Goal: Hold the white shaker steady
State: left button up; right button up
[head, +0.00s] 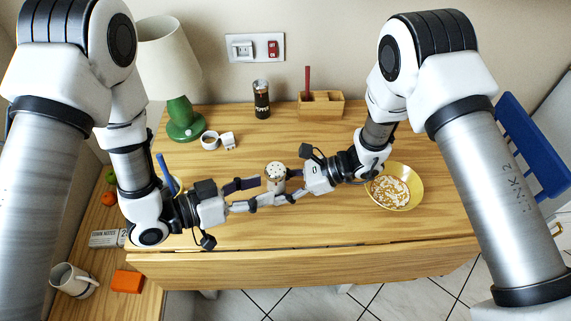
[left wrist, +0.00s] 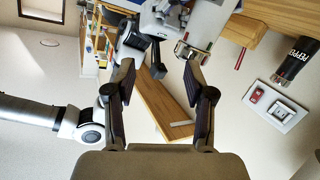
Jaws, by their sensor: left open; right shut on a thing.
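The white shaker (head: 275,171), with a dotted top, is held upright above the middle of the table. My right gripper (head: 283,185) is shut on it from the right. My left gripper (head: 259,192) is open, its fingers pointing at the shaker from the left. In the left wrist view, my left gripper's fingers (left wrist: 160,68) are apart with nothing between them. What looks like the shaker (left wrist: 208,22) is just beyond the fingertips there, beside my right gripper (left wrist: 152,22). The lower part of the shaker is partly hidden by fingers in the head view.
A yellow bowl (head: 412,173) with pale pieces stands at the right. The table's front middle (head: 300,230) is clear.

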aim_at(276, 171)
pick_arm(q)
jog(key=w+r+m+t+h, duration=0.2)
jog(key=w+r+m, duration=0.1)
jog(key=w+r, duration=0.15)
notch_tip(276, 171, down, 7)
jog(key=x, duration=0.7)
jog(key=shift+s, duration=0.1)
jog(key=c, duration=0.9)
jog(key=shift+c, duration=0.5)
